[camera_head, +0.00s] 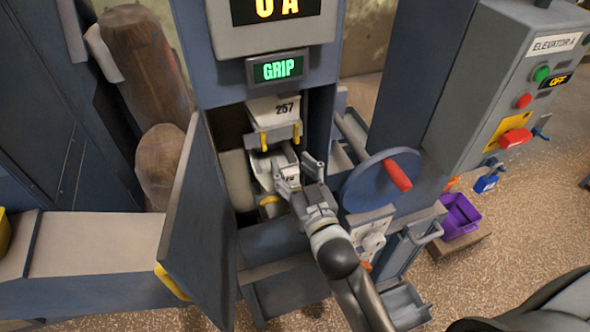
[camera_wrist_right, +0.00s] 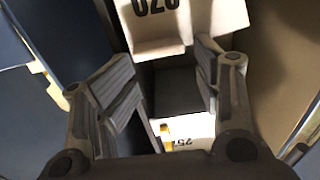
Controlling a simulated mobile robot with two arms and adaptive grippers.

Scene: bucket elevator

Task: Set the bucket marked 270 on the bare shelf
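A pale bucket marked 257 (camera_head: 285,108) with yellow clips hangs in the open elevator doorway in the head view. Below it is a second pale bucket (camera_head: 264,180), partly hidden by my right gripper (camera_head: 300,172). In the right wrist view, a pale bucket (camera_wrist_right: 180,25) with a cropped dark number, not surely readable, lies just past my right gripper (camera_wrist_right: 165,85). Its fingers are apart, with no clear grip on anything. Another numbered bucket (camera_wrist_right: 188,135) shows lower in that view. No number 270 can be read. My left gripper is not in view.
The open blue door (camera_head: 190,225) stands left of the doorway. A bare grey ledge (camera_head: 95,245) lies farther left. A blue handwheel with a red handle (camera_head: 375,180) is close on the right. A control box (camera_head: 500,85) and purple bin (camera_head: 458,215) stand farther right.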

